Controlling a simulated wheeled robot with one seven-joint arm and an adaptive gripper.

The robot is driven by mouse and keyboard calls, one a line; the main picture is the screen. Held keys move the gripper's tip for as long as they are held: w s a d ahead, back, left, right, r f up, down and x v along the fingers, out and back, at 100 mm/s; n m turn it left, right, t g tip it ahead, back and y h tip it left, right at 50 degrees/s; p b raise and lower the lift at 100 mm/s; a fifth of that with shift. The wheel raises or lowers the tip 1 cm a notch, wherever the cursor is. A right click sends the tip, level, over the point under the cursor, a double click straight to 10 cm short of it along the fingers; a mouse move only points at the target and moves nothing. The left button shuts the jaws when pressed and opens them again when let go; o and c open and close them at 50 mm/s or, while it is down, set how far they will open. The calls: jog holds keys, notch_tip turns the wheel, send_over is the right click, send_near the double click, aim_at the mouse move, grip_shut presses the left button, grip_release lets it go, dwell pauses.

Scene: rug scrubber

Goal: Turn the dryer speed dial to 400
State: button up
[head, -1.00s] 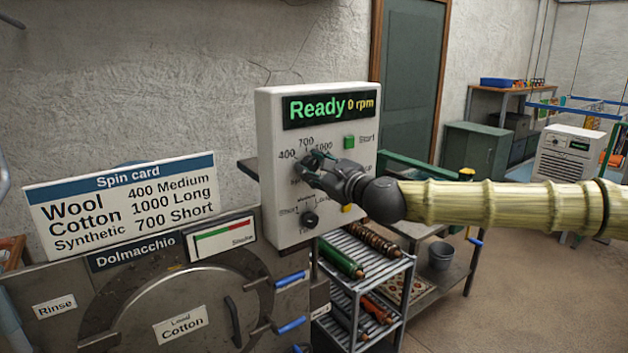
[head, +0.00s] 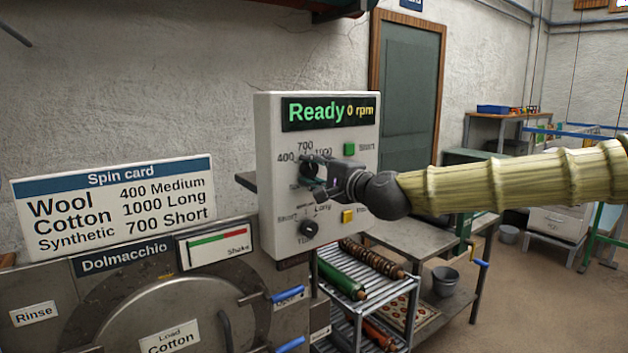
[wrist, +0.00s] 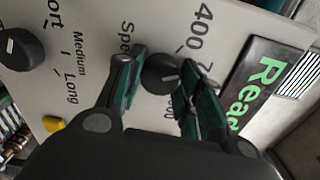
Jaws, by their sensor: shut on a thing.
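The dryer speed dial (head: 309,168) is a dark round knob on the upper left of the white control panel (head: 272,135), under the marks 400, 700 and 1000. My gripper (head: 318,181) reaches it from the right and is shut on it. In the wrist view the dial (wrist: 158,72) sits between the two green-padded fingers (wrist: 160,88). Its white mark points right, roughly toward the 700, which a finger partly hides, and not at the 400 (wrist: 203,30). The display (head: 328,111) reads Ready, 0 rpm.
A second dial (head: 309,229), a green Start button (head: 349,149) and a yellow button (head: 348,216) are on the same panel. The spin card (head: 115,207) stands at left above the machine door. A rack with rollers (head: 342,280) stands below the panel.

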jog(key=n+b, duration=0.1)
jog(key=n, duration=0.2)
jog(key=shift+n+b, duration=0.3)
jog(key=shift+b, duration=0.1)
jog(key=shift+n+b, duration=0.75)
jog(key=shift+n, duration=0.95)
jog(key=o, duration=1)
jog(key=shift+o, duration=0.2)
jog(key=v, duration=1.2)
